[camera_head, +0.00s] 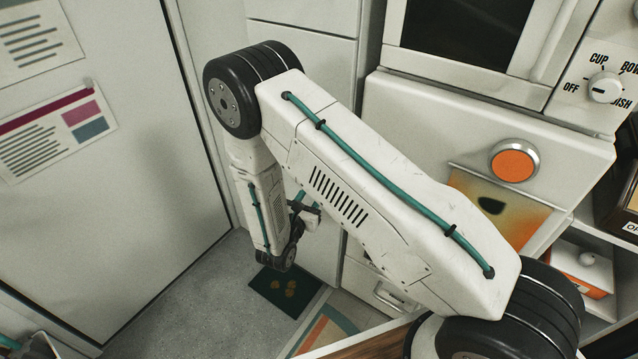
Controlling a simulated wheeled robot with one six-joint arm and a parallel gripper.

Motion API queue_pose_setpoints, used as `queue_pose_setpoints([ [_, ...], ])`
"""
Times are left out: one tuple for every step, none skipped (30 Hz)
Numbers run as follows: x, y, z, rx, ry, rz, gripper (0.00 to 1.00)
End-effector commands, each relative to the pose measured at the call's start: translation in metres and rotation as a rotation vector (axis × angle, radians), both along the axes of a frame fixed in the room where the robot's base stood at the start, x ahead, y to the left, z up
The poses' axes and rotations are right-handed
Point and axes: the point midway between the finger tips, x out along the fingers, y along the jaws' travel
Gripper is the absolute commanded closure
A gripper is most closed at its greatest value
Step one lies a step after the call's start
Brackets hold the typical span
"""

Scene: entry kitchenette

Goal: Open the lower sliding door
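I cannot tell for sure which panel is the lower sliding door. White cabinet fronts (318,243) stand behind my arm, low in the middle of the view. A pale bar handle (388,298) shows on a low front, partly hidden by my arm. My arm reaches up and left from the lower right, then bends down. My gripper (303,208) hangs at its end in front of the low cabinet fronts. Its fingers are small, dark and partly hidden, so their opening is unclear. No contact with a handle can be made out.
A large pale door (120,200) with posted papers stands at the left. A dark mat (285,290) lies on the grey floor (200,305). An appliance with an orange button (514,161) and a dial (604,88) is at the right. Open shelves (605,260) are at the far right.

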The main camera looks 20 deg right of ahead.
Motion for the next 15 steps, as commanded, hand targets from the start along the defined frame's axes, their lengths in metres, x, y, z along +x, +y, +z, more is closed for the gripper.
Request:
queue_pose_setpoints([
  [0.006,-0.008,0.0,0.001,-0.001,-0.006,0.63],
  [0.01,-0.011,0.0,0.001,-0.001,-0.005,0.63],
  [0.015,-0.016,0.0,0.001,-0.001,-0.006,0.63],
  [0.019,-0.019,0.001,0.001,-0.001,-0.006,0.63],
  [0.022,-0.022,0.001,0.001,-0.001,-0.005,0.63],
  [0.026,-0.027,0.001,0.001,-0.001,-0.007,0.63],
  [0.029,-0.029,0.0,0.001,-0.001,-0.006,0.63],
  [0.032,-0.031,0.0,0.001,-0.001,-0.005,0.63],
  [0.035,-0.034,0.0,0.001,0.0,-0.006,0.63],
  [0.037,-0.036,0.0,0.001,0.0,-0.006,0.63],
  [0.038,-0.037,0.0,0.001,0.0,-0.006,0.63],
  [0.04,-0.039,0.0,0.001,0.0,-0.005,0.63],
  [0.041,-0.039,0.001,0.001,0.0,-0.004,0.63],
  [0.042,-0.04,0.001,0.001,-0.001,-0.004,0.63],
  [0.042,-0.04,0.001,0.0,0.0,-0.004,0.63],
])
